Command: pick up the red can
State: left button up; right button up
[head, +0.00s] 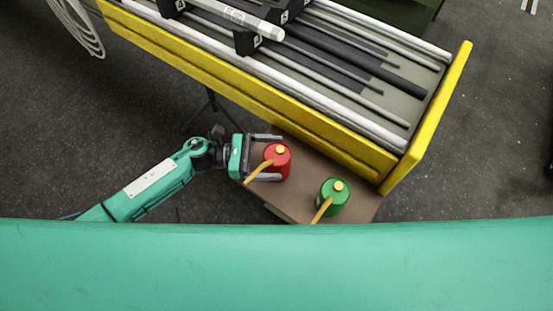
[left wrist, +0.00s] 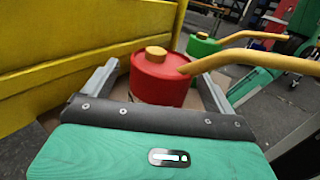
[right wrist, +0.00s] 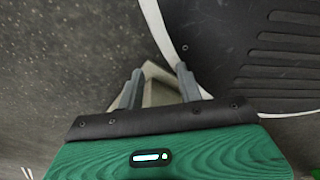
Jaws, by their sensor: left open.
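The red can (head: 280,163) with a yellow cap and a yellow spout stands upright on a small brown table (head: 300,205). My left gripper (head: 268,157) is open, with one finger on each side of the red can. In the left wrist view the red can (left wrist: 160,80) sits between the two grey fingers (left wrist: 155,85), and its lower part is hidden by my gripper. I cannot tell if the fingers touch it. My right gripper (right wrist: 159,85) shows only in its own wrist view, with its fingers apart and nothing between them, above the floor.
A green can (head: 333,197) with a yellow spout stands to the right on the same table; it also shows in the left wrist view (left wrist: 203,47). A yellow-edged rack (head: 440,110) holding rods and tubes runs close behind the table. Dark floor lies around.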

aim_at(284, 158)
pick_arm(q)
jog(key=d+p, duration=0.1)
jog(key=d, duration=0.2)
jog(key=shift+s+d, duration=0.1)
jog(key=shift+d, duration=0.2)
jog(key=shift+f, duration=0.1)
pick_arm(e)
jog(key=shift+s+d+r, duration=0.1)
jog(key=shift+s+r, duration=0.05)
jog(key=shift+s, duration=0.8)
pick_arm(q)
jog(key=c, duration=1.1)
jog(key=shift+c, duration=0.3)
